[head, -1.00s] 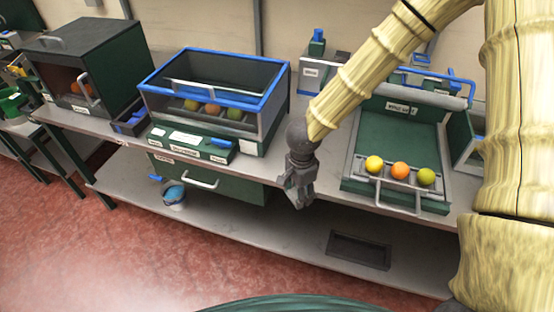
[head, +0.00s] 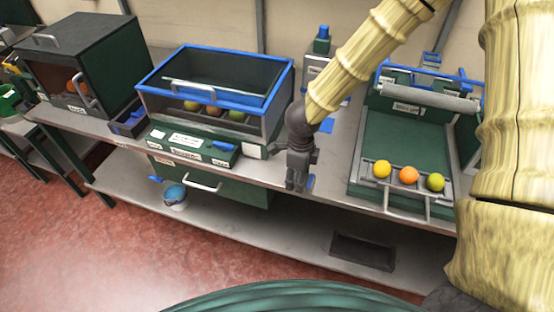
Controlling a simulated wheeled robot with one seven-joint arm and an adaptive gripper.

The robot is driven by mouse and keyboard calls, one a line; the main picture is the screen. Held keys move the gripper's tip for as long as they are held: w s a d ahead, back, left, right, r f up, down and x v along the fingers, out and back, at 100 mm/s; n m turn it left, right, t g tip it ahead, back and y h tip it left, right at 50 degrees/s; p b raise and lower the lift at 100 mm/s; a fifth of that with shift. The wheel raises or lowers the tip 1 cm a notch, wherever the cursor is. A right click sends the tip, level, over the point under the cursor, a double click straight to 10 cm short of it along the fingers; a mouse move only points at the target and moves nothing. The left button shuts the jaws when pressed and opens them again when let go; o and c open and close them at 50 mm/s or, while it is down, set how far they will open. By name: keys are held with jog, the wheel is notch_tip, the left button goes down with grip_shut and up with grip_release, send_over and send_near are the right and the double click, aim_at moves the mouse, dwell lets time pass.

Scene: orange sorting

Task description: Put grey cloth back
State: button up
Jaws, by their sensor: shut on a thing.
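My gripper (head: 299,184) points down at the front edge of the bench, between the blue-rimmed bin and the green sloped tray. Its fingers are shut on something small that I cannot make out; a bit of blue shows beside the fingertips. I cannot pick out a grey cloth anywhere in the head view. The gripper and arm hide part of the bench behind them.
The blue-rimmed bin (head: 146,98) holds several fruits. The green sloped tray (head: 402,140) has three fruits along its front rack. A dark box (head: 112,55) stands at left. The lower shelf (head: 290,233) carries a blue-topped bucket (head: 174,196) and a dark shallow tray (head: 345,250).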

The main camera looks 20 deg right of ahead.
jog(key=p, duration=0.4)
send_over(277, 167)
jog(key=shift+s+f, duration=0.1)
jog(key=shift+f, duration=0.4)
jog(key=shift+f+p, duration=0.55)
jog(key=shift+f, duration=1.25)
jog(key=shift+f, duration=0.15)
jog(key=o, duration=1.2)
notch_tip(277, 167, up, 12)
jog(key=b, duration=0.2)
jog(key=shift+b, duration=0.35)
